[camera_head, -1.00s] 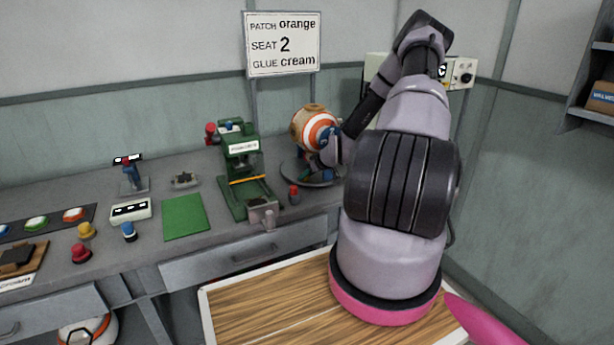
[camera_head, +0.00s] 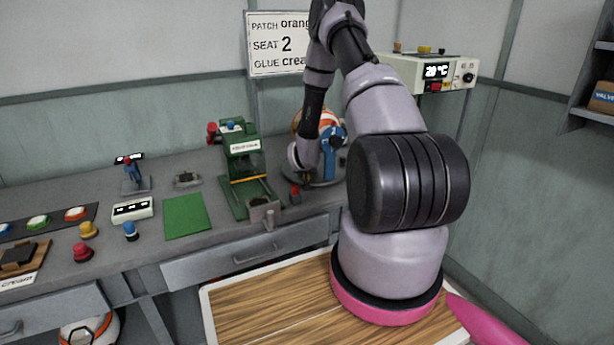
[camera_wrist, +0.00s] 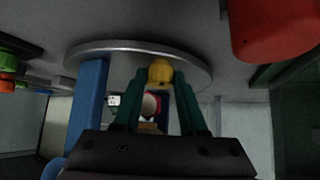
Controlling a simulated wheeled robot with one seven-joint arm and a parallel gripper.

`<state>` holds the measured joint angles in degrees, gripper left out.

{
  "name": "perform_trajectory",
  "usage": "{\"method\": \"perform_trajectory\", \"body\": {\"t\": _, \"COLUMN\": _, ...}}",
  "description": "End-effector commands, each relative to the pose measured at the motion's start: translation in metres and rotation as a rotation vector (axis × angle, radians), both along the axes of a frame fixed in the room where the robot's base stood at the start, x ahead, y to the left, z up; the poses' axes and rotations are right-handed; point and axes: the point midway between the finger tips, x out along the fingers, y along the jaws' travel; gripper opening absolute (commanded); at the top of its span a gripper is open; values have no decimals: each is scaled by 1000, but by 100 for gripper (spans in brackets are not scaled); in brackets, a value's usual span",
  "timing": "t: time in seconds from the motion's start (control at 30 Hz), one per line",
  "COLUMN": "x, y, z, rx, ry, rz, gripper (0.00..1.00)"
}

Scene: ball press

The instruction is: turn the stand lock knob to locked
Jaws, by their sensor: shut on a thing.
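The ball stand has a round grey base (camera_head: 328,183) and a blue upright (camera_head: 329,155). An orange-and-white ball (camera_head: 329,117) sits on it, partly behind my arm. In the wrist view, the grey base plate (camera_wrist: 100,47) and blue upright (camera_wrist: 88,105) show close up. A yellow knob (camera_wrist: 160,68) at the plate's edge is between the green fingertips of my gripper (camera_wrist: 160,78), which is shut on it. I cannot read any lock marking. In the head view, my arm hides the fingers and the knob.
A red object (camera_wrist: 272,25) is close to my gripper in the wrist view. The green press (camera_head: 245,165) stands left of the stand, with a small red-topped item (camera_head: 295,192) between them. A control box (camera_head: 437,72) is on the back right wall.

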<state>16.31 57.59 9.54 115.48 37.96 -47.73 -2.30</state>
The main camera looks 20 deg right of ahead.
Motion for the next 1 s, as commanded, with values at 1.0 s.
{"method": "perform_trajectory", "body": {"t": 1.0, "x": 8, "y": 8, "z": 0, "rx": 3, "ry": -3, "rz": -688, "gripper": 0}}
